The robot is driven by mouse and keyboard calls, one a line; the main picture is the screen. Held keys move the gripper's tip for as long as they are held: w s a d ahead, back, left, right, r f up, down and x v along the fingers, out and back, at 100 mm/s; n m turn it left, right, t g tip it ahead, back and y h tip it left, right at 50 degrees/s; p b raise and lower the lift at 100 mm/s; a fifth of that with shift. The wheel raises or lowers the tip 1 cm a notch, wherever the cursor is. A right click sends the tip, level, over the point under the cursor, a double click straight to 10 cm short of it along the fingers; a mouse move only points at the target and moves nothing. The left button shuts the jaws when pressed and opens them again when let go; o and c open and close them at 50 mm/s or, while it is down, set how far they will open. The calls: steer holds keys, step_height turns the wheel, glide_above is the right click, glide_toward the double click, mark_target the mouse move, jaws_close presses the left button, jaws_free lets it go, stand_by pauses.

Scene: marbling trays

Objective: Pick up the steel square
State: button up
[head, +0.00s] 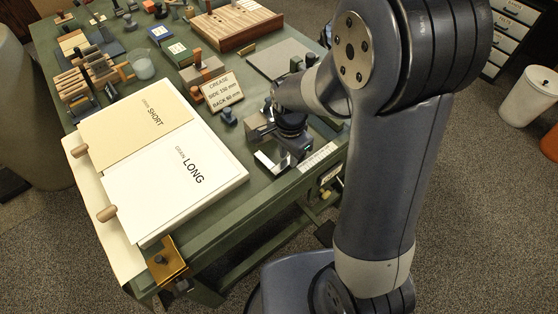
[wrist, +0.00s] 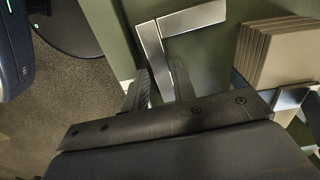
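The steel square (wrist: 152,48) is a bright L-shaped metal piece on the green bench top in the wrist view. One leg points down toward my gripper (wrist: 162,80), and the other runs to the upper right. My gripper is open, with one finger on each side of the near leg; a small gap seems to show beside it. In the head view the square (head: 267,161) shows as a pale L near the bench's front edge, partly hidden by my gripper (head: 288,158).
A stack of tan boards (wrist: 272,52) stands right of the square in the wrist view. In the head view, white LONG and tan SHORT sheets (head: 190,180) lie left of my gripper. A crease sign (head: 222,91) and a blue-grey knob (head: 228,116) stand behind. The bench edge is close.

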steer(key=shift+f, duration=0.85)
jaws_close()
steer(key=shift+r, duration=0.1)
step_height(320, 180, up, 12)
steer(key=p, duration=0.2)
steer(key=shift+m, duration=0.3)
steer(key=f, duration=0.6)
steer(key=s+f, duration=0.1)
steer(key=f, duration=0.2)
steer(key=shift+d+f+b, duration=0.3)
steer(key=shift+d+f, duration=0.05)
